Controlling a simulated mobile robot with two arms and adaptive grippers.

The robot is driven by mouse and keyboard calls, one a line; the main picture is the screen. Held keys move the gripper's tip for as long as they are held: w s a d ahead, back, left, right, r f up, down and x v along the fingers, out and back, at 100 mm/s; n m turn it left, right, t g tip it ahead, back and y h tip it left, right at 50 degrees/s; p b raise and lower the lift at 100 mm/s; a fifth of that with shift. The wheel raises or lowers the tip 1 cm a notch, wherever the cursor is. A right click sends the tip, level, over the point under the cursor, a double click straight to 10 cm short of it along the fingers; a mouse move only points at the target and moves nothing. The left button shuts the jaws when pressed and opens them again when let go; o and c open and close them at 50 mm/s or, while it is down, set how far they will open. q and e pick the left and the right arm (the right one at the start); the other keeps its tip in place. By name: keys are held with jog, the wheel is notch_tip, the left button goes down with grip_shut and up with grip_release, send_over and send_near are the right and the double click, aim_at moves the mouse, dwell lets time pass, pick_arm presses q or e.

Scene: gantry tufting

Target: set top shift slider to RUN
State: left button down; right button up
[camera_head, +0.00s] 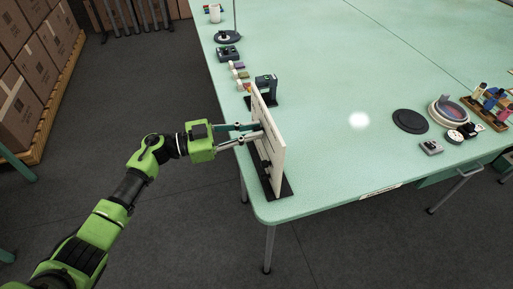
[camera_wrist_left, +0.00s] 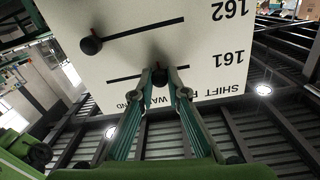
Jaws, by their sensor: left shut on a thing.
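A white upright panel (camera_head: 274,150) stands on a dark base at the table's near left corner, seen nearly edge-on in the head view. My left gripper (camera_head: 260,131) reaches it from the left. In the left wrist view the panel (camera_wrist_left: 215,55) appears upside down, with "SHIFT", "161" and "162" printed on it. My left gripper (camera_wrist_left: 162,84) is shut on the dark slider knob (camera_wrist_left: 160,70), on the slot beside "161". The knob sits between the slot's ends; the fingers partly cover the slot. Another black knob (camera_wrist_left: 91,45) is at the left end of the "162" slot.
The green table (camera_head: 330,100) is clear in its middle. Behind the panel stands a dark device (camera_head: 266,84), with small items along the left edge. A black disc (camera_head: 410,121), a round dish and a bottle rack are at right. Boxes (camera_head: 30,60) stand at far left.

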aim_at(260, 120)
pick_arm(q)
jog(key=w, duration=0.1)
jog(key=w+a+b, duration=0.1)
jog(key=w, duration=0.1)
jog(key=shift+w, duration=0.1)
jog(key=shift+a, duration=0.1)
jog(key=c, duration=2.1)
grip_release()
jog(key=shift+o, duration=0.7)
jog(key=shift+w, duration=0.15)
jog(key=v, duration=1.2)
